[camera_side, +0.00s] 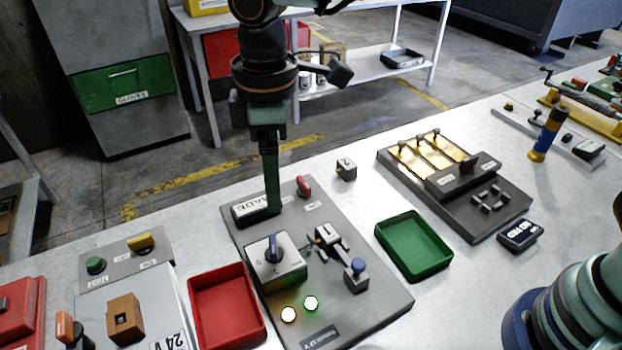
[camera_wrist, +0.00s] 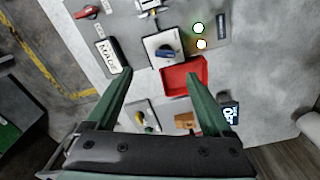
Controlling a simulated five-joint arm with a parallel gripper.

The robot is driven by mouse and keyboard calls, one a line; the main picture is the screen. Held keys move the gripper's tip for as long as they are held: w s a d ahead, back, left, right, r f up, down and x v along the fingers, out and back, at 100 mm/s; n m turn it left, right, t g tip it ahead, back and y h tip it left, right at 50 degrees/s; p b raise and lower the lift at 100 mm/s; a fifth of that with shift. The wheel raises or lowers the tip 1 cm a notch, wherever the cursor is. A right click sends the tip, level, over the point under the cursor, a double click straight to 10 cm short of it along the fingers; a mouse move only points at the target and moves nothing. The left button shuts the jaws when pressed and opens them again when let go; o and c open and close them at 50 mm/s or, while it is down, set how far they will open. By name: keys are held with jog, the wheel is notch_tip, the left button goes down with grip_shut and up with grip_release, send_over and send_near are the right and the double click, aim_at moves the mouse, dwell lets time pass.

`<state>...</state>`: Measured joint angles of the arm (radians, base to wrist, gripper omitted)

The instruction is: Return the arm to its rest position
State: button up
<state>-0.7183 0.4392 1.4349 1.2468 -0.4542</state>
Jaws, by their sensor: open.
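My gripper (camera_side: 272,208) points down over the back left part of a dark grey control panel (camera_side: 375,302) in the side view. In the wrist view my gripper (camera_wrist: 161,68) shows two green fingers spread apart with nothing between them. A white-labelled block (camera_side: 256,209) is close beside the fingertips in the side view. I cannot tell from that view whether they touch. The panel carries a white box with a blue knob (camera_side: 273,249), a red switch (camera_side: 303,186), a blue-topped lever (camera_side: 356,270) and two lit lamps (camera_side: 311,303).
A red tray (camera_side: 205,287) lies left of the panel and a green tray (camera_side: 441,274) to its right. A small grey cube (camera_side: 346,168) stands behind. A dark fixture with yellow slots (camera_side: 398,180) is farther right.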

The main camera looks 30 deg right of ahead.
jog(key=d+r+m+t, duration=0.1)
jog(key=d+r+m, duration=0.2)
jog(key=d, duration=0.5)
jog(key=d+r+m+t, duration=0.1)
jog(key=d+r+m, duration=0.2)
jog(key=d, duration=0.5)
jog(key=s+d+m+t, duration=0.1)
jog(key=s+d+m, duration=0.2)
jog(key=d, duration=0.4)
jog(key=s+d+f+m+t, duration=0.1)
jog(key=s+d+m, duration=0.3)
jog(key=d, duration=0.4)
jog(key=shift+f+t, duration=0.3)
jog(key=shift+t, duration=0.4)
